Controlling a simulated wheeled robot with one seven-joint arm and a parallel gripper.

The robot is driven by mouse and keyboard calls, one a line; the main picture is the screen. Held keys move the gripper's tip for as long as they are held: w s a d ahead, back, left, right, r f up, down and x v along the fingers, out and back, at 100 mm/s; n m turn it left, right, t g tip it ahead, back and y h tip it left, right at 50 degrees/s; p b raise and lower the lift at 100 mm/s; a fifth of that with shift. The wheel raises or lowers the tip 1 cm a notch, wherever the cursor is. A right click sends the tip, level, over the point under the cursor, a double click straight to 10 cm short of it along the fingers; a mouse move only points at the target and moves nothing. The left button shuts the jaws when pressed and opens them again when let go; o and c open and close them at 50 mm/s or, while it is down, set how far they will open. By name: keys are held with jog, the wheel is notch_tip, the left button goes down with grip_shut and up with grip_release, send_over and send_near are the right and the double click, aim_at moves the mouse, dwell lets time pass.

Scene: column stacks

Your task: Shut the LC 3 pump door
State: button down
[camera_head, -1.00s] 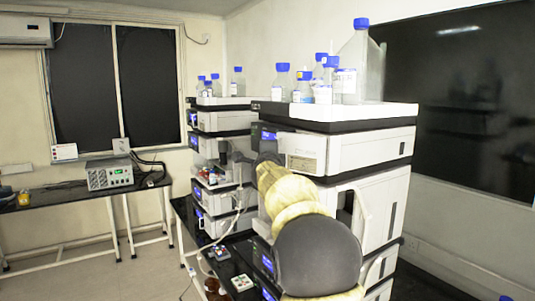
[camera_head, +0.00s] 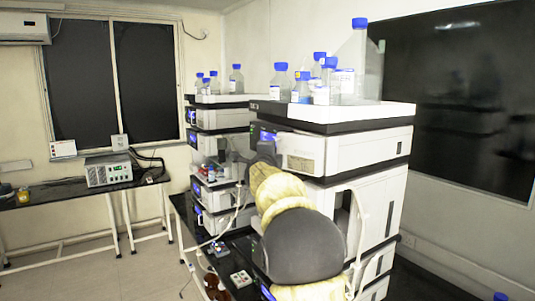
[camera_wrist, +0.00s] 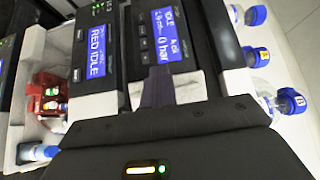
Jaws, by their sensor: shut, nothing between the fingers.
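The far column stack (camera_head: 222,120) stands left of my arm in the head view. An open bay with a red part (camera_head: 207,173) shows in its front. The wrist view shows module fronts with blue displays, one reading 0 bar (camera_wrist: 166,34) and one reading RED IDLE (camera_wrist: 96,64). A pale open bay holding a red block (camera_wrist: 47,94) lies at the left there. My gripper (camera_wrist: 157,88) is shut and empty, its dark fingers pointing at the fronts. I cannot tell which panel is the LC 3 pump door, or whether the fingers touch anything.
The near stack (camera_head: 350,152) stands beside my arm, with blue-capped bottles (camera_head: 302,87) on top. Bottles also line the right of the wrist view (camera_wrist: 288,101). Small devices (camera_head: 241,279) lie on the dark bench. Open floor lies left, before a side table (camera_head: 75,193).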

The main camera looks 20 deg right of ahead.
jog(key=shift+w+d+h+p, duration=0.3)
jog(key=shift+d+p, duration=0.1)
jog(key=shift+p, duration=0.2)
jog(key=shift+w+d+p, duration=0.2)
jog(key=shift+w+p, duration=0.05)
jog(key=shift+p, duration=0.05)
jog(key=shift+w+d, duration=0.2)
jog(key=shift+d+p, duration=0.1)
jog(key=shift+p, duration=0.2)
jog(key=shift+w+d, duration=0.2)
dwell(0.6)
jog(key=shift+s+a, duration=0.15)
dwell(1.1)
